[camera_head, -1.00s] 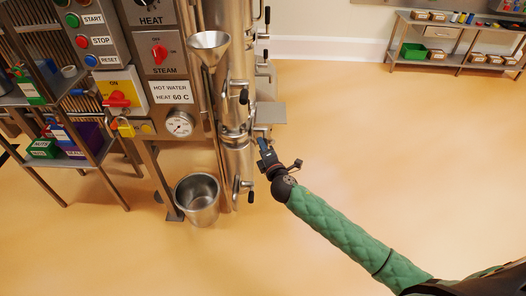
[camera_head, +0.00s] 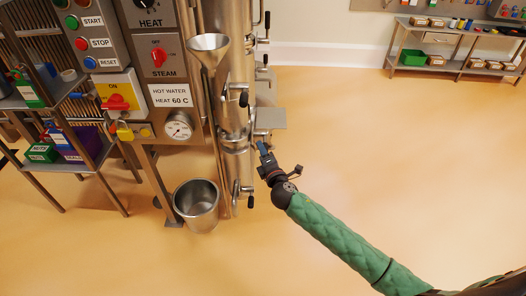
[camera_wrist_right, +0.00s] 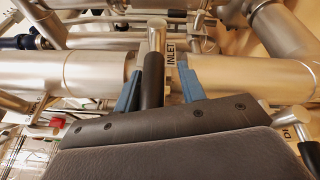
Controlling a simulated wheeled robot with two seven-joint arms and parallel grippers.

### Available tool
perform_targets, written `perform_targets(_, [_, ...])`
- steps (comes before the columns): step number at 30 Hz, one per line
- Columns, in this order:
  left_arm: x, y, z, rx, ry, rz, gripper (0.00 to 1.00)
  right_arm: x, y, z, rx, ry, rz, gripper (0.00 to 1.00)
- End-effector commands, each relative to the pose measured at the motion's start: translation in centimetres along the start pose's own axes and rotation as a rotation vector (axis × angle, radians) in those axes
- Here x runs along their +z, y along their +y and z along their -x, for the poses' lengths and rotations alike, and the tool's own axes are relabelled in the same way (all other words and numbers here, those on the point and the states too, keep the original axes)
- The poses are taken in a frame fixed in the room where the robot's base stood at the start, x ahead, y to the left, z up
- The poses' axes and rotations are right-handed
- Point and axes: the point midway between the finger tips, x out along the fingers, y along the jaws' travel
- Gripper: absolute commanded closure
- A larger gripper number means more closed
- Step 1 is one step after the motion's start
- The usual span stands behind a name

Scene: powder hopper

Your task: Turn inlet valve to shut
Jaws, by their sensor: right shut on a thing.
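The inlet valve lever shows in the right wrist view as a black grip (camera_wrist_right: 153,80) on a metal stem, beside a label reading INLET (camera_wrist_right: 171,48). My right gripper (camera_wrist_right: 160,88) has its blue fingers on both sides of the black grip and is shut on it. The grip stands near upright in this view, crossing in front of a horizontal steel pipe. In the head view my right gripper (camera_head: 262,147) is at the steel column's right side, and the lever is mostly hidden there. My left gripper is out of view.
Another black-handled lever (camera_head: 243,190) sits lower on the column. A funnel (camera_head: 209,47) and a steel bucket (camera_head: 197,204) stand left of it. A control panel (camera_head: 160,60) is at the left. The floor at the right is clear.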

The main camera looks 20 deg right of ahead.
Motion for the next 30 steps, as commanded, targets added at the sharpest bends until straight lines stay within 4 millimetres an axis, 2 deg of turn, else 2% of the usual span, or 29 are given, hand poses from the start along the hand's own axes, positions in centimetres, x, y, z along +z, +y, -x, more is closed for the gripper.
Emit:
perform_targets(1, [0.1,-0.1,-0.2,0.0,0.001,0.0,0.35,-0.6,-1.2,0.4,-0.015,0.008,0.001,0.6])
perform_targets(2, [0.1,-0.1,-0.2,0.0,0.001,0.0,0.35,-0.6,-1.2,0.4,-0.015,0.007,0.001,0.57])
perform_targets(17, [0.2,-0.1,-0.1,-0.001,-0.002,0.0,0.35,-0.2,-0.6,0.4,-0.008,0.002,0.001,0.57])
perform_targets(23, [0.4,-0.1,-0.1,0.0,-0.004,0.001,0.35,-0.3,-0.7,2.3,-0.008,0.004,0.0,0.57])
perform_targets(30, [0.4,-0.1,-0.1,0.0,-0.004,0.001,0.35,-0.3,-0.7,5.6,-0.009,0.005,-0.001,0.57])
